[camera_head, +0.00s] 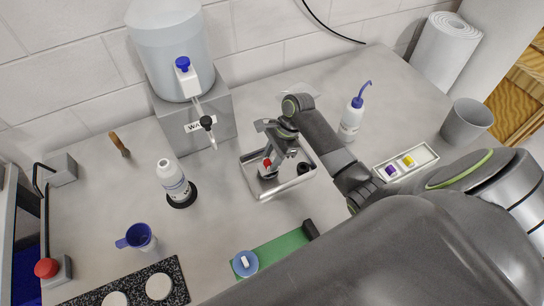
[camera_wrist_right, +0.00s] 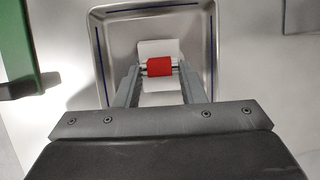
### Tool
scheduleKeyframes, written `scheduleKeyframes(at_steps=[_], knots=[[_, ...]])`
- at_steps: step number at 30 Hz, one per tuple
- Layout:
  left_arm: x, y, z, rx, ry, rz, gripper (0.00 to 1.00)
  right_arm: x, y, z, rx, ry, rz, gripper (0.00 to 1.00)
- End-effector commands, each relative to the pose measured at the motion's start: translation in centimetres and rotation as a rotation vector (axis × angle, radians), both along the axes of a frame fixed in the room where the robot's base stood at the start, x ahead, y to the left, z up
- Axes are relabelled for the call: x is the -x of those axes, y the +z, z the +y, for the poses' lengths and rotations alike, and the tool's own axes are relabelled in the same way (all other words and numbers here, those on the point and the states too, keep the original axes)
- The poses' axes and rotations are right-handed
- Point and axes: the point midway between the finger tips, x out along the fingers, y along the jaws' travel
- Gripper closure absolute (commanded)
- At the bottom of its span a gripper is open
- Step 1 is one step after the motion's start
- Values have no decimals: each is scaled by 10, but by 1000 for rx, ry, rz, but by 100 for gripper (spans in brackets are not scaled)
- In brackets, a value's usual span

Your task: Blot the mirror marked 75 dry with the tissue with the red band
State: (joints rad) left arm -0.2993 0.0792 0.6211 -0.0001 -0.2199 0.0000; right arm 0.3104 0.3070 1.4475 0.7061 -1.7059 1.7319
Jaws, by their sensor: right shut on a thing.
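My right gripper (camera_head: 268,160) is shut on the tissue with the red band (camera_head: 267,164), over the metal tray (camera_head: 285,187). In the right wrist view, the red band of this white tissue (camera_wrist_right: 160,67) sits between the two fingertips (camera_wrist_right: 160,72), with white showing above and below it. The tray (camera_wrist_right: 99,30) lies beneath; whether the tissue touches its floor I cannot tell. No mirror marked 75 can be made out; no number of that kind is legible. My left gripper is not in view.
A white holder (camera_head: 424,153) has purple (camera_head: 391,171) and yellow (camera_head: 408,161) pieces. A wash bottle (camera_head: 351,120), white bottle (camera_head: 172,178), blue mug (camera_head: 139,238) and water tank (camera_head: 168,50) stand around. A blue disc (camera_head: 245,264) lies on the green mat (camera_head: 279,250). White discs (camera_head: 159,286) lie on a dark slab.

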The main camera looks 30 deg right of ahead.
Motion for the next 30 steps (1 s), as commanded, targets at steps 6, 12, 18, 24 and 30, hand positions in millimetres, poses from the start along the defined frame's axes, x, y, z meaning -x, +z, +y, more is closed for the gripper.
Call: scheduleKeyframes(at_steps=[6,12,18,24,30], knots=[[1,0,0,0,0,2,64,0,0,0,0,0,0,82],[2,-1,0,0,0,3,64,0,-2,0,0,0,0,82],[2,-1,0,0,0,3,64,0,-4,0,0,0,0,82],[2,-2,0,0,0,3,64,0,-7,0,0,0,0,82],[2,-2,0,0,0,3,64,0,-9,0,0,0,0,82]])
